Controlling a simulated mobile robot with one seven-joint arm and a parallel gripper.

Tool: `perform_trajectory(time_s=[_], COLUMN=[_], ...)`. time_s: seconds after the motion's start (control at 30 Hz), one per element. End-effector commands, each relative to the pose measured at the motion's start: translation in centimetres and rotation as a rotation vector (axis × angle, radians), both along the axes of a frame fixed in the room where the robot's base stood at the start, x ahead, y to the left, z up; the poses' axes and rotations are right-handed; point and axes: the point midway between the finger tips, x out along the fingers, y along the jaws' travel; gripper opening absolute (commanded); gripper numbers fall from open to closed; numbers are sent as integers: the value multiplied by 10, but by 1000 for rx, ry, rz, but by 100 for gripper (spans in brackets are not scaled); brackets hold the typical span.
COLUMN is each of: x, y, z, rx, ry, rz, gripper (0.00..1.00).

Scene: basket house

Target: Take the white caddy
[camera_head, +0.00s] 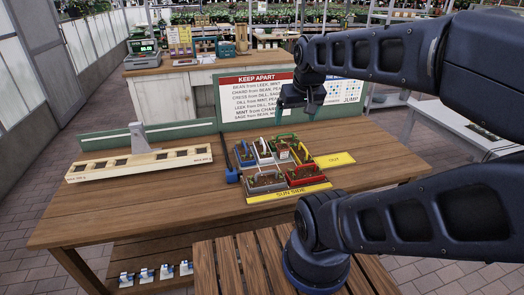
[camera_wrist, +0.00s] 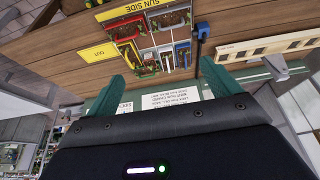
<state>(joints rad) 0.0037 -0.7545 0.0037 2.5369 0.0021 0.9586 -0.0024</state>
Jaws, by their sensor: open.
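The white caddy (camera_head: 263,153) appears to be the pale-walled one with an upright handle, in the back row of a group of small planted caddies on the wooden table. In the wrist view, a pale caddy (camera_wrist: 166,57) stands in the same group. A red caddy (camera_head: 306,178), a grey caddy (camera_head: 266,181) and a green-handled caddy (camera_head: 287,141) crowd around it. My gripper (camera_head: 297,110) is open and empty, above and behind the group, slightly to the right. Its teal fingers point down, apart from everything. Lower parts of the white caddy are hidden by its neighbours.
A yellow "SUN SIDE" strip (camera_head: 291,194) edges the group in front; a yellow "OUT" mat (camera_head: 334,160) lies right. A sign reading "KEEP APART" (camera_head: 255,95) stands behind. A slotted wooden rack (camera_head: 140,164) sits left. The front left tabletop is clear.

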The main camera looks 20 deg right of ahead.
Motion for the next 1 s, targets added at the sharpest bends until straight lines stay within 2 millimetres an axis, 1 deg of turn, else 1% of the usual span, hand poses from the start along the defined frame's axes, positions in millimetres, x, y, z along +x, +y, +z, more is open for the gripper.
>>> perform_trajectory(time_s=[0.1, 0.13, 0.27, 0.3, 0.37, 0.4, 0.43, 0.77, 0.87, 0.97, 1.0], x=[0, 0, 0, 0, 0, 0, 0, 3, 13, 30, 39], y=[0, 0, 0, 0, 0, 0, 0, 0, -1, -1, -2], z=[0, 0, 0, 0, 0, 0, 0, 1, 2, 4, 4], rx=[0, 0, 0, 0, 0, 0, 0, -1, -2, -6, -7], ry=[0, 0, 0, 0, 0, 0, 0, 3, 15, 35, 44], rz=[0, 0, 0, 0, 0, 0, 0, 0, -3, -7, -9], gripper=[89, 85, 59, 52, 40, 32, 28, 28, 28, 28, 28])
